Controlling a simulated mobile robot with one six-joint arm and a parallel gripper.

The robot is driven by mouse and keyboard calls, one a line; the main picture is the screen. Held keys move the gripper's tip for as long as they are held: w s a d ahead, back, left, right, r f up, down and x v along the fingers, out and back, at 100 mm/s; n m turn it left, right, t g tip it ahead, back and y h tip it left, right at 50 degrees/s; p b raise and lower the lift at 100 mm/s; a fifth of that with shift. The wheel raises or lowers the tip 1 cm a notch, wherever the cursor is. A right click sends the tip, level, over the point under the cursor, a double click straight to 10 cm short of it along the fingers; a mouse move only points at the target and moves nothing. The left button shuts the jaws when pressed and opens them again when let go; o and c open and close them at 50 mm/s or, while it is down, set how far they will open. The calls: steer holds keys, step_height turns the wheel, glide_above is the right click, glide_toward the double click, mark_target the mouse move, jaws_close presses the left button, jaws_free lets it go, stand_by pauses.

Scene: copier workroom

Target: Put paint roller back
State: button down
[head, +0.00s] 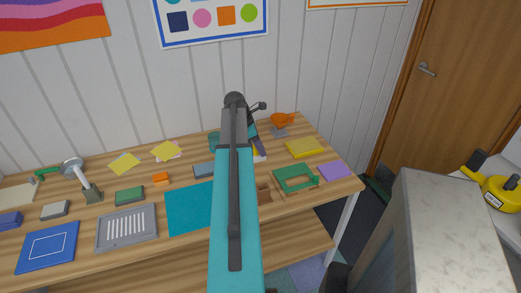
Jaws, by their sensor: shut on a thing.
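My teal arm (234,220) rises from the bottom edge over the table and covers its middle. My gripper is hidden behind the arm, so its jaws and anything in them do not show. Dark parts (257,143) show just right of the arm, but I cannot tell what they are. I cannot make out a paint roller for certain. A small green-handled thing (47,171) lies at the far left of the wooden table (150,198), too small to identify.
The table bears a magnifier lamp (73,165), a grey slotted tray (126,229), a blue mat (48,247), a teal mat (190,209), a green frame (279,184) and an orange funnel-like thing (282,120). A grey cabinet (440,220) stands at the right front. A door (425,100) is behind.

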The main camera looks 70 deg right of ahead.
steer(key=shift+f, duration=0.6)
steer(key=shift+f, duration=0.1)
steer(key=c, duration=1.6)
jaws_free()
steer(key=shift+b+v, duration=1.05)
steer(key=shift+v, duration=5.05)
